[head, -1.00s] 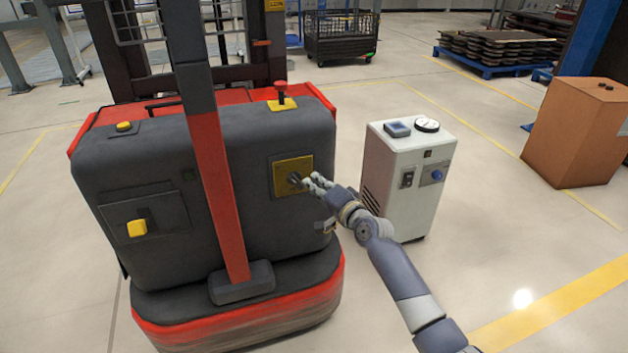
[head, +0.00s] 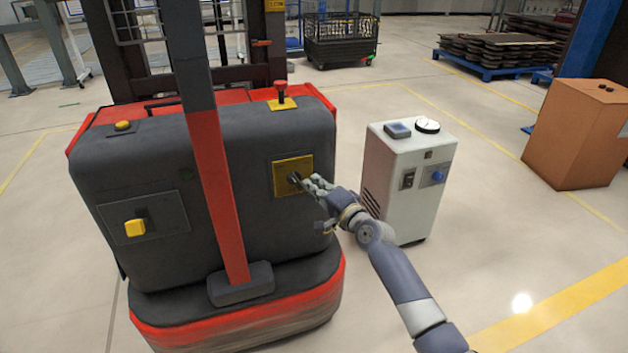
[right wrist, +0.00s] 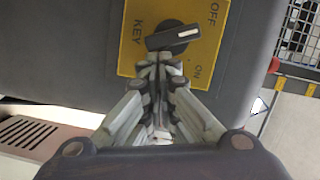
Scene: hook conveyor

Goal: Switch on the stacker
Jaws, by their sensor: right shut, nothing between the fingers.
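The stacker (head: 250,170) is a dark grey and red machine on the left in the head view. A yellow switch plate (head: 306,166) on its panel bears a black rotary key switch (head: 294,177). In the right wrist view the plate (right wrist: 133,68) reads OFF, KEY and ON. The switch (right wrist: 160,41) has its white mark pointing between OFF and ON. My right gripper (head: 305,182) is shut and empty, its fingertips (right wrist: 160,75) just beside the switch; I cannot tell whether they touch it. My left gripper is not in view.
A red mushroom button (head: 281,88) stands on the stacker's top, and a yellow knob (head: 134,228) is on its left panel. An orange-brown box (head: 575,135) is farther right. Floor between is clear.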

